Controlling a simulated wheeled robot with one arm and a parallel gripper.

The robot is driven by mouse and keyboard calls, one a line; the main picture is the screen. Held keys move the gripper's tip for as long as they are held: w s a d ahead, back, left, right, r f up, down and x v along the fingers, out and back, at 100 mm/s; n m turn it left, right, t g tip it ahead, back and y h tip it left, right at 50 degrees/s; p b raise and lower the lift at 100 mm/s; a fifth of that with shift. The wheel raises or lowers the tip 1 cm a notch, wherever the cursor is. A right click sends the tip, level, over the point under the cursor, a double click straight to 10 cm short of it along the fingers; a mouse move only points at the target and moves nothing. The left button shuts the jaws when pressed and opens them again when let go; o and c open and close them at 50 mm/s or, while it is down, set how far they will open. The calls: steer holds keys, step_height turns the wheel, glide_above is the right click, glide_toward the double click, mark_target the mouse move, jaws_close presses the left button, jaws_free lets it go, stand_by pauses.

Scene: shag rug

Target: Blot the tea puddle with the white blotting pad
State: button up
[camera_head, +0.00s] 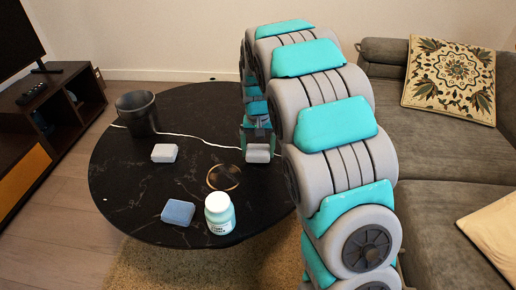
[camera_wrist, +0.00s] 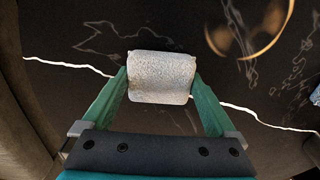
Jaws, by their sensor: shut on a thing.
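My gripper (camera_head: 258,152) is shut on a pale, off-white pad (camera_head: 258,155) over the right part of the round black table. In the wrist view, the rough-textured pad (camera_wrist: 161,78) sits between the two green fingers (camera_wrist: 160,92). I cannot tell whether it touches the table. The tea puddle (camera_head: 223,177) is a brown, shiny round patch on the table, left of my gripper and nearer the camera. It also shows in the wrist view (camera_wrist: 246,32) at the upper right, apart from the pad.
A white block (camera_head: 164,153), a blue-grey block (camera_head: 178,212), a white-lidded jar (camera_head: 219,213) and a dark bucket (camera_head: 137,112) stand on the table (camera_head: 125,185). The jar is close to the puddle. A grey sofa (camera_head: 430,130) is at the right.

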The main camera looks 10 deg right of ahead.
steer(key=shift+f, duration=0.65)
stand_by(1.4)
steer(key=shift+r, duration=0.1)
steer(key=shift+r+p, duration=0.7)
steer(key=shift+r, duration=2.75)
